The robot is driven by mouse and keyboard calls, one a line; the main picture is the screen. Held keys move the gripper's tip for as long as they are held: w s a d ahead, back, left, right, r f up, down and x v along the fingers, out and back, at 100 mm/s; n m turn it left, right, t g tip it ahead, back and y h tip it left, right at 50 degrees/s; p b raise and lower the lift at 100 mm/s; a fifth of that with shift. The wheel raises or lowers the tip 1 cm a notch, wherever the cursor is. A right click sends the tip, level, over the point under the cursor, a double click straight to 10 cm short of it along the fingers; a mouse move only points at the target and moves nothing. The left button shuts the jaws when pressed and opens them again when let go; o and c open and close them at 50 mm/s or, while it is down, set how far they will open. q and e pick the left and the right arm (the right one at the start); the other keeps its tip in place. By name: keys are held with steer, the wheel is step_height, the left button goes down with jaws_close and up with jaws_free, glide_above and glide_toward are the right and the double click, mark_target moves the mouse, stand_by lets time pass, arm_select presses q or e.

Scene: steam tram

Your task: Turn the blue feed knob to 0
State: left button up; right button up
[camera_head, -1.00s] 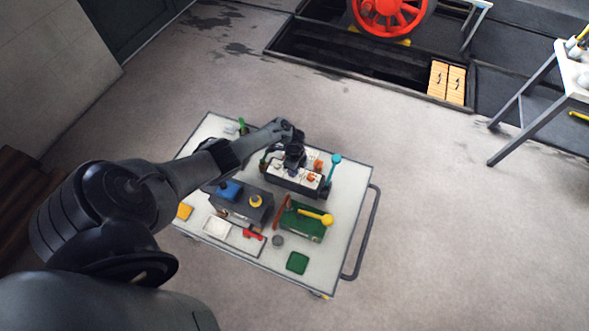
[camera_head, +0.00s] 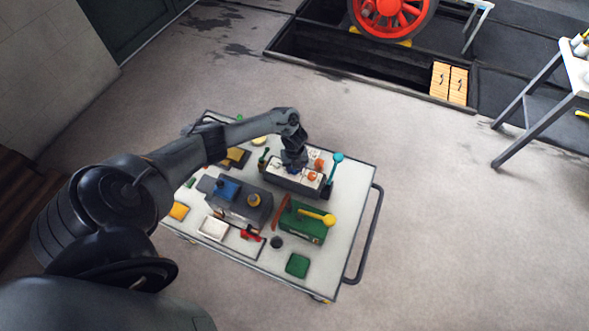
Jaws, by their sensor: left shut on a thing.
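A dark control box with a white top (camera_head: 282,175) stands at the back of the trolley, with orange knobs (camera_head: 311,177) on its right part. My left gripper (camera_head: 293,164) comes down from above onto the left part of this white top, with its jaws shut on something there. The blue feed knob itself does not show; the fingers cover that spot, and I cannot read its setting or the scale. My right gripper is out of view.
A turquoise-topped lever (camera_head: 338,158) stands just right of the control box. In front are a grey box with a blue block (camera_head: 228,188), a green box with a yellow lever (camera_head: 316,217) and a white tray (camera_head: 213,228). The trolley (camera_head: 350,196) has free room on its right.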

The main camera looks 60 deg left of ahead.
arm_select(q)
steer(key=shift+f+m+b, duration=0.1)
steer(key=shift+m+b, duration=0.55)
steer(key=shift+m, duration=0.75)
steer(key=o, duration=1)
steer(key=shift+o, duration=0.2)
step_height(320, 180, up, 11)
steer(key=p, duration=0.2)
